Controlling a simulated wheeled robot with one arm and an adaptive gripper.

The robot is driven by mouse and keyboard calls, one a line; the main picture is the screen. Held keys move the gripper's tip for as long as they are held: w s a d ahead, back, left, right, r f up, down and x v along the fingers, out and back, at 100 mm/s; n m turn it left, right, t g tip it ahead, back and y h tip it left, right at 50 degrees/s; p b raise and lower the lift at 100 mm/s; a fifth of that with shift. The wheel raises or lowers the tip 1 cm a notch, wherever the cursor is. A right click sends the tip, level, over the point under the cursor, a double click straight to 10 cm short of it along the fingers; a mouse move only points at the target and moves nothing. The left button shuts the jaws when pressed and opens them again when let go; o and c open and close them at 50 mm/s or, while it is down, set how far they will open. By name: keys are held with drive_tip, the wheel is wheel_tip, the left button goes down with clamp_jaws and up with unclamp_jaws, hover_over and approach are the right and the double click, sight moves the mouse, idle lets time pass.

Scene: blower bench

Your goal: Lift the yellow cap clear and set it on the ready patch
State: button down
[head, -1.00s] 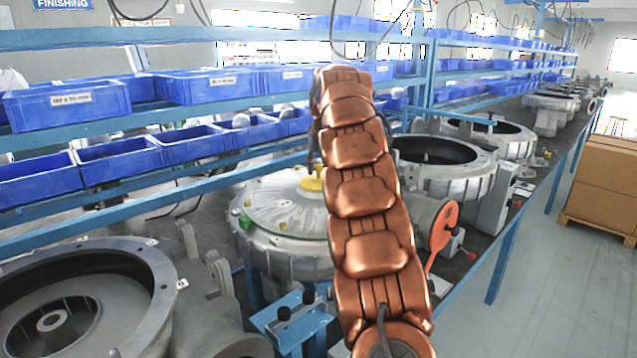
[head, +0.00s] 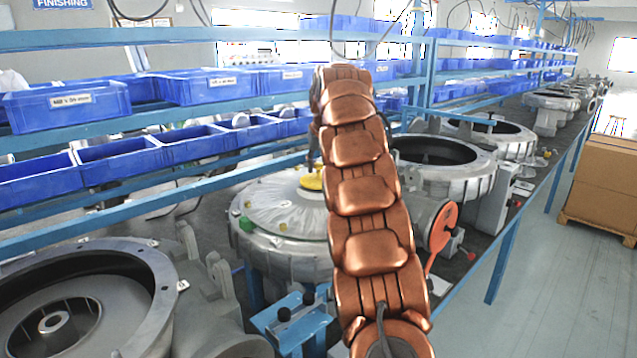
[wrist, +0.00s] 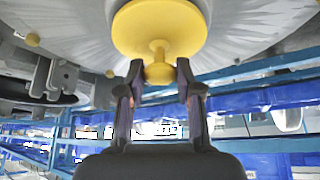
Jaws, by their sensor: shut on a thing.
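The yellow cap (wrist: 160,28) is a round disc with a knobbed stem. In the wrist view my gripper (wrist: 159,80) is shut on the knob of its stem. In the head view the cap (head: 312,182) shows just left of my arm, at the top of the pale, cone-shaped blower housing (head: 280,212). My arm hides part of the cap and the gripper's fingers there. I cannot tell whether the cap touches the housing. I cannot make out a ready patch in either view.
An open blower casing (head: 150,265) stands at the front left and another (head: 445,160) behind my arm to the right. Blue bins (head: 190,145) line the shelves behind. An orange disc handle (head: 443,228) and a small blue fixture (head: 295,318) with black knobs are close by.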

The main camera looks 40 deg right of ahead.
sight(318, 164)
drive_tip(key=shift+r, duration=0.35)
drive_tip(key=shift+r+p, duration=1.3)
drive_tip(key=shift+r, duration=0.15)
drive_tip(key=shift+a, duration=0.15)
